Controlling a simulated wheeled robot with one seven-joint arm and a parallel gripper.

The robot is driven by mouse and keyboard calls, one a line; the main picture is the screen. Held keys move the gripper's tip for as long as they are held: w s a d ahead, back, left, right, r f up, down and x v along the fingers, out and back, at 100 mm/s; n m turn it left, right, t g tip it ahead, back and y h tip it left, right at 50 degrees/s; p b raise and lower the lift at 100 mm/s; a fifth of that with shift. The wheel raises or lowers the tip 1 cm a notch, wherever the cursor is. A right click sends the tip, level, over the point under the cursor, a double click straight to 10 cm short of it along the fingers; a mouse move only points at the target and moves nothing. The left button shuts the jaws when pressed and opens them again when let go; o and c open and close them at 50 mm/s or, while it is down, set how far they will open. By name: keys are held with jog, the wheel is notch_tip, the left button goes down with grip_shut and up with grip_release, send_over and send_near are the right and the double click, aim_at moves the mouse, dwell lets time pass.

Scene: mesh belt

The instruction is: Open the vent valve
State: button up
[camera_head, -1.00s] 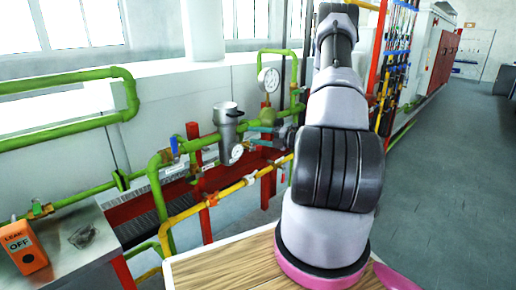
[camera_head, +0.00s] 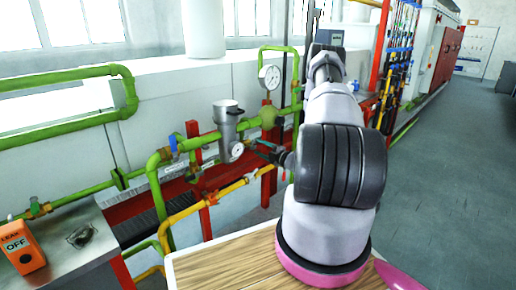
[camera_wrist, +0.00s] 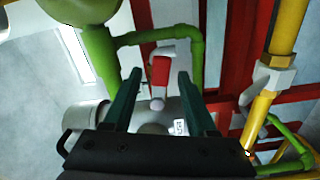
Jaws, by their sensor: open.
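In the wrist view, a small valve with a red handle (camera_wrist: 161,70) stands beside a thin green pipe; I take it to be the vent valve. My gripper (camera_wrist: 158,78) is open, with its two dark green fingers on either side of the handle in the picture. I cannot tell whether either finger touches it. In the head view, my gripper (camera_head: 264,148) points left, by the green pipework just right of a grey metal vessel and its dial. The red-handled valve cannot be made out there.
A yellow pipe (camera_head: 236,187) runs just below my gripper, and a red post (camera_head: 268,180) stands close by. A pressure gauge (camera_head: 269,77) is above. A blue-handled valve (camera_head: 173,145) sits further left. The right floor is clear.

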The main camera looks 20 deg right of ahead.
jog(key=shift+x, duration=0.85)
grip_shut()
jog(key=shift+r+n, duration=0.2)
jog(key=shift+n, duration=0.55)
jog(key=shift+r+n, duration=0.25)
jog(key=shift+n, duration=0.5)
grip_release()
jog(key=v, duration=1)
jog(key=shift+s+d, duration=0.2)
jog(key=shift+s, duration=0.15)
